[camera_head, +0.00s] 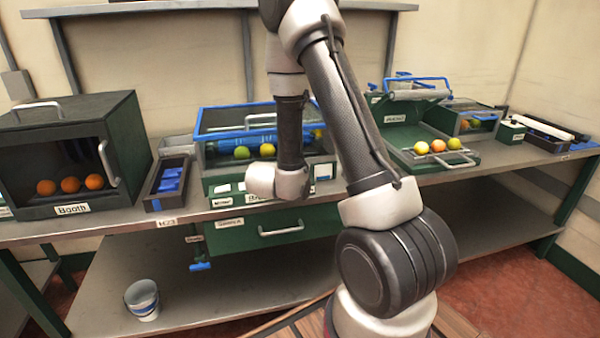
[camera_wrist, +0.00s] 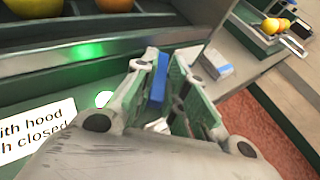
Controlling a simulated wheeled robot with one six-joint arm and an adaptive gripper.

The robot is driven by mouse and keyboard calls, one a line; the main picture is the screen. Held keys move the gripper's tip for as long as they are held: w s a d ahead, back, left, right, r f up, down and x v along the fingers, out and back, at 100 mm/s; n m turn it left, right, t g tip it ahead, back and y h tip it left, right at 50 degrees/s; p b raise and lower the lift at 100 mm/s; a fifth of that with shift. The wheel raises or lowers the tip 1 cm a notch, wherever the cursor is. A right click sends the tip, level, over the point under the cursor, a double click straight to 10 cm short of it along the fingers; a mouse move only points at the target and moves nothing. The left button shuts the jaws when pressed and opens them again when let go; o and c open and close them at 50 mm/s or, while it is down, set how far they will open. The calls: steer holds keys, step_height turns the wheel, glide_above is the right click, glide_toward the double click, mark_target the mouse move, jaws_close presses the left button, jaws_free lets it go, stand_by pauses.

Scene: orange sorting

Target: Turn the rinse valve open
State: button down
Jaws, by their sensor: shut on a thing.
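My gripper (camera_wrist: 166,68) is closed around a narrow blue handle (camera_wrist: 158,84) at the front of the middle machine. The handle stands between the two fingers in the wrist view; I take it for the rinse valve's handle, but its name cannot be read. Its base is hidden by the fingers. In the head view my arm stands in front of the machine (camera_head: 220,187) and hides the fingertips. A green lamp (camera_wrist: 88,50) glows on the machine front. Beside it is a label (camera_wrist: 32,132) partly reading "hood" and "closed".
A green drawer (camera_head: 235,243) hangs below the bench, with a blue T-handle (camera_head: 200,266) to its left. A booth (camera_head: 125,115) with oranges stands left. A tray (camera_head: 437,166) with fruit lies right. A bucket (camera_head: 142,299) stands on the lower shelf.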

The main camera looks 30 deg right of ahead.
stand_by(0.4)
steer(key=c, duration=1.7)
jaws_free()
